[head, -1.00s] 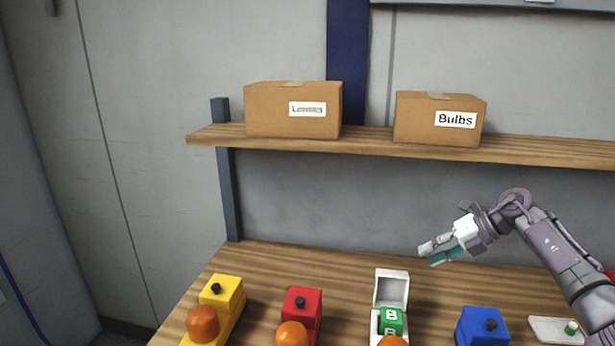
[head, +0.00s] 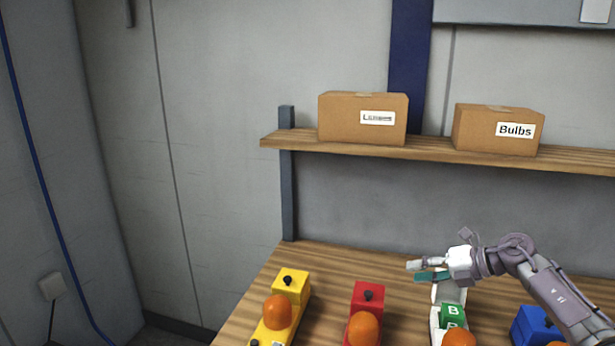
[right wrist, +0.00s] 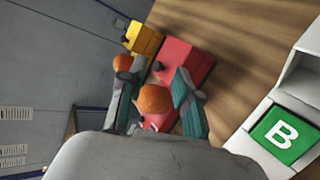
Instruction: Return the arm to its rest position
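My right arm reaches in from the right in the head view, above the table. Its gripper (head: 418,271) points left over the back of the table, just above and left of the white open box (head: 435,318). In the right wrist view the two fingers of the right gripper (right wrist: 153,75) stand apart, with nothing held between them. An orange dome on a red block shows beyond the fingers. My left gripper is not in view.
On the wooden table (head: 258,318) stand a yellow block (head: 293,284), a red block (head: 368,295) and a blue block (head: 530,326). A shelf above carries two cartons, one (head: 340,118) left of the "Bulbs" one (head: 480,130).

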